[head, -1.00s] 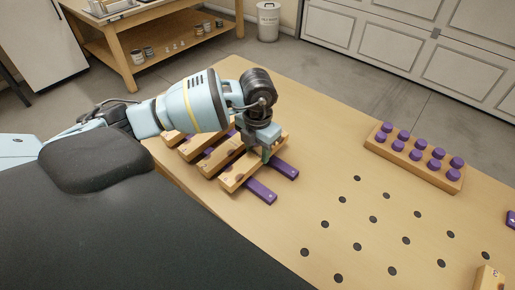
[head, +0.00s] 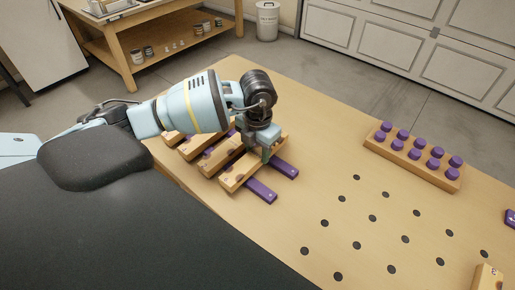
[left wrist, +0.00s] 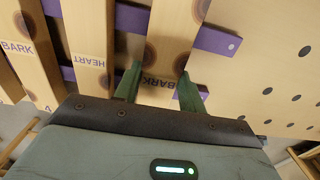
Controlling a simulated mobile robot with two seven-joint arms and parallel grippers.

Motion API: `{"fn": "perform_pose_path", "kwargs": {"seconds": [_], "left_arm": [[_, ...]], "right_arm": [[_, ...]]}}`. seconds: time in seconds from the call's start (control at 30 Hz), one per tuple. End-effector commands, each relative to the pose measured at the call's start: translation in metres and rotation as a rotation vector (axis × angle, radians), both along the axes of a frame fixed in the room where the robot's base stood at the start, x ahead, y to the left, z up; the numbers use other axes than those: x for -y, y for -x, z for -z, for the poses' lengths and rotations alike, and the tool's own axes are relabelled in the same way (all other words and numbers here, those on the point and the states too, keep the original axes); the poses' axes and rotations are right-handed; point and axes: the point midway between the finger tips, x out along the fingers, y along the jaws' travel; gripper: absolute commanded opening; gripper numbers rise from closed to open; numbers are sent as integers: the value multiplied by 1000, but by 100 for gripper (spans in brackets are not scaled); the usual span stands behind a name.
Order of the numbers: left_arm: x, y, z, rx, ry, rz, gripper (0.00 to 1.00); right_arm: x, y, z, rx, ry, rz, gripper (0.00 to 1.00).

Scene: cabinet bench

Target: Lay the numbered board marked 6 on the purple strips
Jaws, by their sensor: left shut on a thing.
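My left gripper (head: 266,154) points down at the far end of the rightmost wooden board (head: 238,177). In the left wrist view its two fingers (left wrist: 158,78) are on either side of this board (left wrist: 172,30), which has dark round knots and the word BARK. The board lies across the two purple strips (head: 262,192), appearing to rest on them; they also show in the left wrist view (left wrist: 217,41). I cannot read its number. More boards (head: 198,146) lie side by side to its left; one is marked HEART (left wrist: 90,60). My right gripper is out of view.
The strips' right ends stick out bare. A block with several purple pegs (head: 414,157) stands at the back right. The bench (head: 310,170) has several dark holes at the right. A wooden piece (head: 489,277) is cut off at the lower right corner.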

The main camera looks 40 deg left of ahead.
Motion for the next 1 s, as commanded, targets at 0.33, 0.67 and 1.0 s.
{"fn": "perform_pose_path", "kwargs": {"seconds": [0.33, 0.67, 1.0], "left_arm": [[0, 0, 0, 1, 0, 0, 14], [0, 0, 4, 0, 0, 0, 14], [0, 0, 4, 0, 0, 0, 14]], "right_arm": [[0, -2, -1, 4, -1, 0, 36], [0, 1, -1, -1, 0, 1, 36], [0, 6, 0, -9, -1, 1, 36]]}}
